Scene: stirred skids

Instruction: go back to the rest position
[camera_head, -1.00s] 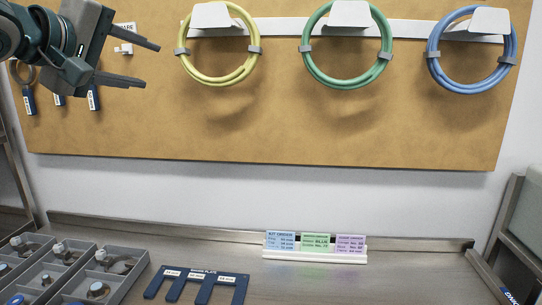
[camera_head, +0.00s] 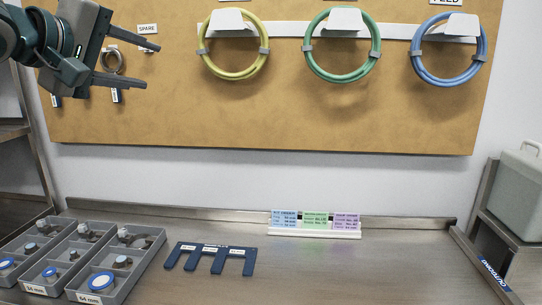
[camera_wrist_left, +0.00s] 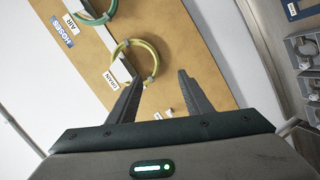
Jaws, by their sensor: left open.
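My left gripper (camera_head: 150,66) is at the upper left in the head view, in front of the brown hose board (camera_head: 290,118). Its two fingers are apart with nothing between them. In the left wrist view the open fingers (camera_wrist_left: 158,92) point toward the board, and the yellow hose coil (camera_wrist_left: 150,62) hangs beyond them. My right gripper is not in view.
Yellow (camera_head: 233,78), green (camera_head: 343,78) and blue (camera_head: 449,80) hose coils hang on the board. Below are grey part bins (camera_head: 100,262), a dark slotted plate (camera_head: 212,258) and a card holder (camera_head: 315,232). A grey container (camera_head: 515,190) stands at right. The middle of the bench is clear.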

